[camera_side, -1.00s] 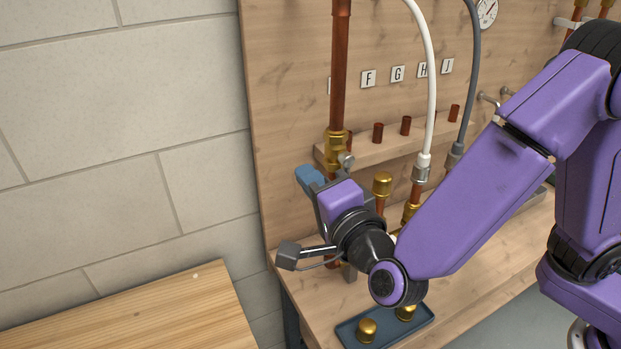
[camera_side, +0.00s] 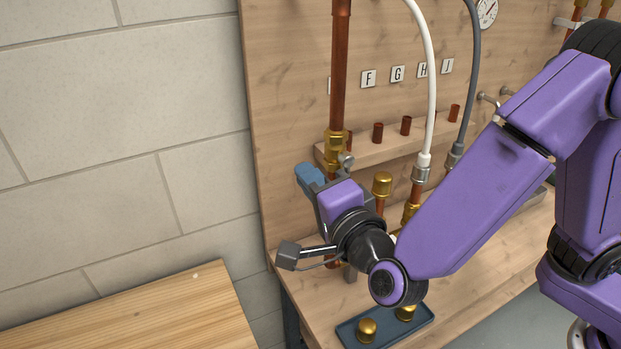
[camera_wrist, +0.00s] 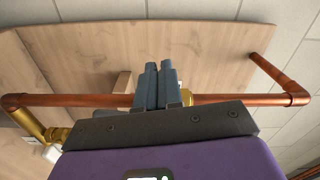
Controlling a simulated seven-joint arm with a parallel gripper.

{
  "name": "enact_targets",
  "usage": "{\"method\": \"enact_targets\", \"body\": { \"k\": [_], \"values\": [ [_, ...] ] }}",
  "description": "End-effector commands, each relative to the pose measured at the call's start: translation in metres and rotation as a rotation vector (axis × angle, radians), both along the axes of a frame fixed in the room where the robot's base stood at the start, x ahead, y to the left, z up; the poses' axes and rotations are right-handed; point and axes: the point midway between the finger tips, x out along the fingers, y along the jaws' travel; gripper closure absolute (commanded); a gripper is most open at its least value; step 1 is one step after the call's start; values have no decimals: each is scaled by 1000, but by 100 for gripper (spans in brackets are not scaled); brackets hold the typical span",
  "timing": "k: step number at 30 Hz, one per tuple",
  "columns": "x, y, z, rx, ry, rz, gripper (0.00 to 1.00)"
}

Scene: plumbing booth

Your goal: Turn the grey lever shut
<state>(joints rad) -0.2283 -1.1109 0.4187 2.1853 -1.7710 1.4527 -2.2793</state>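A copper pipe carries a brass valve (camera_side: 335,149) above my gripper in the side view. A small grey metal part (camera_side: 346,160) shows at the valve's right; I cannot tell whether it is the lever or a stem. My gripper (camera_side: 310,177) is just below the valve, its blue-grey fingers close to the pipe. In the wrist view the fingers (camera_wrist: 158,77) lie side by side, closed together, in front of the pipe. Brass (camera_wrist: 184,97) shows just right of them. No lever is clearly seen between the fingers; the fingers hide part of the valve and pipe.
A white hose (camera_side: 431,90) and a grey hose (camera_side: 473,70) hang at the right. A wooden rack (camera_side: 390,145) holds short copper stubs. A blue tray (camera_side: 386,328) with brass caps lies at the bench front. The area left of my gripper is open.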

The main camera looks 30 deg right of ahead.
Motion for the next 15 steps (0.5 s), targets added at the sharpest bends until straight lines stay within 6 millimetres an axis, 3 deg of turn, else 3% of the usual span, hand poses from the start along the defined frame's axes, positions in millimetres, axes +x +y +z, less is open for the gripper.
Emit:
{"method": "enact_targets", "body": {
  "k": [1, 3, 4, 15],
  "values": [
    [0, 0, 0, 0, 0, 0, 76],
    [0, 0, 0, 0, 0, 0, 54],
    [0, 0, 0, 0, 0, 0, 49],
    [-5, 1, 0, 0, -1, 2, 49]
  ]
}}
